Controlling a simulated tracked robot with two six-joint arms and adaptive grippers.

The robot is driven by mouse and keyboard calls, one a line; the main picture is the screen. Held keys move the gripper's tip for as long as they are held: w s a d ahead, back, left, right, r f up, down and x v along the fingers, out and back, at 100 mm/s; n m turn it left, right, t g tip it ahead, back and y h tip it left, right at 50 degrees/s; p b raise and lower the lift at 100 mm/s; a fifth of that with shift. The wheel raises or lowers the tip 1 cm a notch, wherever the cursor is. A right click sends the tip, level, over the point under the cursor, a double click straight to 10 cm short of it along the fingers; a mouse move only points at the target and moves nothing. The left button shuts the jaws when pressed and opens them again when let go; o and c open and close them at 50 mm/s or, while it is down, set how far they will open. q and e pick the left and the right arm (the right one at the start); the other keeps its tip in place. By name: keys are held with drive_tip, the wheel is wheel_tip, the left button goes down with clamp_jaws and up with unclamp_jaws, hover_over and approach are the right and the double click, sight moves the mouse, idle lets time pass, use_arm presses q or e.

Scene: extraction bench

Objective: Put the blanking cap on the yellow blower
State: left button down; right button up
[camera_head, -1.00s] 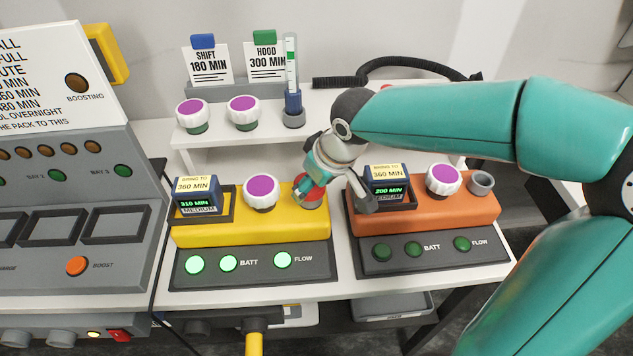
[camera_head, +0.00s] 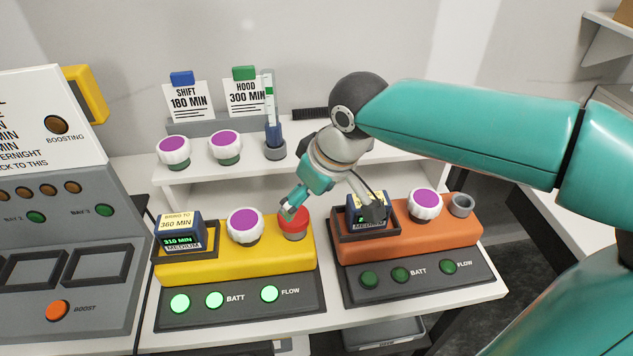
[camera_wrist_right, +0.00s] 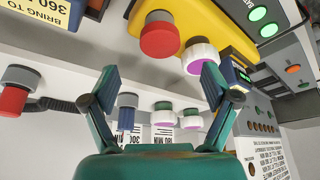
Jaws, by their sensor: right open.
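The red blanking cap (camera_head: 294,219) sits upright on the grey outlet at the right end of the yellow blower (camera_head: 200,266). It also shows on that outlet in the right wrist view (camera_wrist_right: 160,38). My right gripper (camera_head: 292,203) is just above and beside the cap. In the right wrist view its two fingers (camera_wrist_right: 160,78) are spread wide, with nothing between them, and the cap lies beyond them, apart. My left gripper is not in view.
The orange blower (camera_head: 405,238) stands to the right, partly behind my right wrist. A purple-topped white knob (camera_head: 245,226) is close left of the cap. The shelf behind holds similar knobs, cards and a tube (camera_head: 269,110). Another red cap (camera_wrist_right: 13,98) shows in the right wrist view.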

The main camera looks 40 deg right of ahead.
drive_tip(key=v, duration=0.3)
drive_tip(key=shift+s+r, duration=0.2)
drive_tip(key=shift+r, duration=0.15)
